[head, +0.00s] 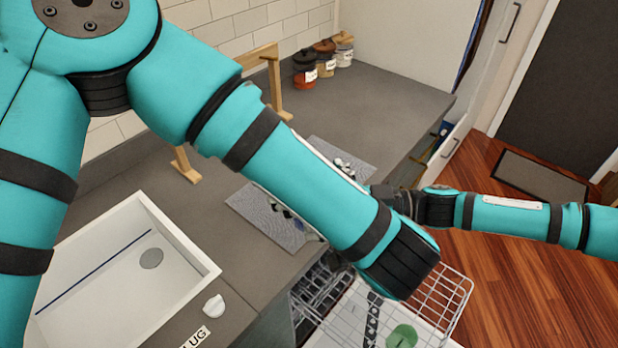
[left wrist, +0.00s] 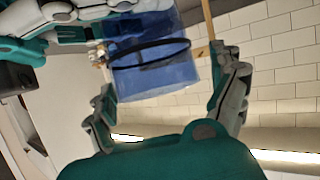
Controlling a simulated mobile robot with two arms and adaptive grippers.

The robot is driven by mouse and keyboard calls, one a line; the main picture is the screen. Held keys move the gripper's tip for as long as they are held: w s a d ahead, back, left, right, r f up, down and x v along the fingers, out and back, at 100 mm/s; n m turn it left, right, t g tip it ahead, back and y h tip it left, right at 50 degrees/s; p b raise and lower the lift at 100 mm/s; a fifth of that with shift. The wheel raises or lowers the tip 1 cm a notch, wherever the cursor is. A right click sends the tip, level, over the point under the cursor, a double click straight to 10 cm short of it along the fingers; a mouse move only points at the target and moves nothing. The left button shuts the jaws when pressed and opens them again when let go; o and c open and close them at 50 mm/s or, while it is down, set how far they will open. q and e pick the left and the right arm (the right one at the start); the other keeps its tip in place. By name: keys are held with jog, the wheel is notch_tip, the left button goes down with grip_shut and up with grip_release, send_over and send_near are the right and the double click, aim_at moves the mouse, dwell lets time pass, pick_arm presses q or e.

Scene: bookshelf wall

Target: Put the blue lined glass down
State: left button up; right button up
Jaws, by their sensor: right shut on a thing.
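The blue lined glass (left wrist: 160,78), see-through with a dark band, shows in the left wrist view. My right gripper (left wrist: 85,25) reaches in from the upper left of that view and is shut on the glass. In the head view my right gripper (head: 388,196) is partly hidden behind my left arm, and the glass is hidden there. My left gripper (left wrist: 165,88) is open, its two fingers spread wide on either side of the glass in the picture. I cannot tell whether they touch it. The left fingers are hidden in the head view.
A grey counter (head: 385,95) has free room at the back, near several lidded jars (head: 325,60). A grey mat (head: 262,212) with small items and a wooden stand (head: 275,85) lie under my left arm. A white sink (head: 195,255) is at left. A pulled-out dishwasher rack (head: 450,295) is below.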

pick_arm(q)
jog(key=c, duration=1.1)
jog(key=shift+c, duration=1.1)
pick_arm(e)
jog(key=o, duration=1.6)
jog(key=shift+c, duration=0.2)
